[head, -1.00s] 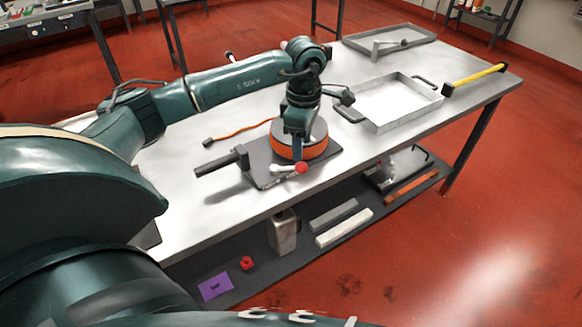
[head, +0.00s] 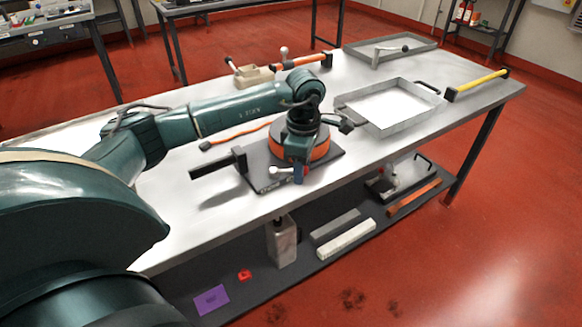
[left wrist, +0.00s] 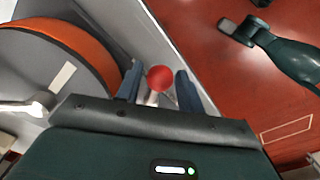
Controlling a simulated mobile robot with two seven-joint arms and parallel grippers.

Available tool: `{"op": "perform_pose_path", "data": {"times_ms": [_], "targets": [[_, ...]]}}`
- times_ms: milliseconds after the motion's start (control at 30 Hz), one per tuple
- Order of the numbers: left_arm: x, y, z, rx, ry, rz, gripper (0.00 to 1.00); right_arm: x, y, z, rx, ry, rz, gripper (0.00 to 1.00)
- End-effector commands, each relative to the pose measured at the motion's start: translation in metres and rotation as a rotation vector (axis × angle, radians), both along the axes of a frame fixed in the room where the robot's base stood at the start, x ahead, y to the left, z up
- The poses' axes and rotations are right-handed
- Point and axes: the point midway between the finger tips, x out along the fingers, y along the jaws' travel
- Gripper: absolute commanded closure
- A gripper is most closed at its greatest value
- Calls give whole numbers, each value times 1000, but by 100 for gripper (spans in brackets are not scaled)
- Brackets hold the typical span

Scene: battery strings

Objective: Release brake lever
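The brake lever has a red ball knob (left wrist: 160,78) that sits between my left gripper's two blue fingers in the left wrist view, with a pale shaft below it. My left gripper (left wrist: 158,88) is open around the knob, with a narrow gap at least on the left side. In the head view my left gripper (head: 298,175) points down at the front edge of a dark base plate (head: 262,182), where it hides most of the lever. An orange-banded drum (head: 318,150) stands on this plate behind the gripper. My right gripper does not show.
A dark handle (head: 217,165) juts left from the plate. An orange cable (head: 235,136) lies behind it. A metal tray (head: 400,126), a yellow-handled tool (head: 478,84) and a far tray (head: 425,42) are to the right. The table's front strip is clear.

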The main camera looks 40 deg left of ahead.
Motion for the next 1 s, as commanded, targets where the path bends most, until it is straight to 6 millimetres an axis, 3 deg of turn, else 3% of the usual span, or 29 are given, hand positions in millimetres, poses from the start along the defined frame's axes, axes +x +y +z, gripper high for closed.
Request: {"op": "perform_pose_path", "data": {"times_ms": [400, 1000], "targets": [[0, 0, 0, 0, 0, 0, 95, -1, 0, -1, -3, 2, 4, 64], [-15, -3, 0, 1, 0, -214, 95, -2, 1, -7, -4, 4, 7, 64]]}}
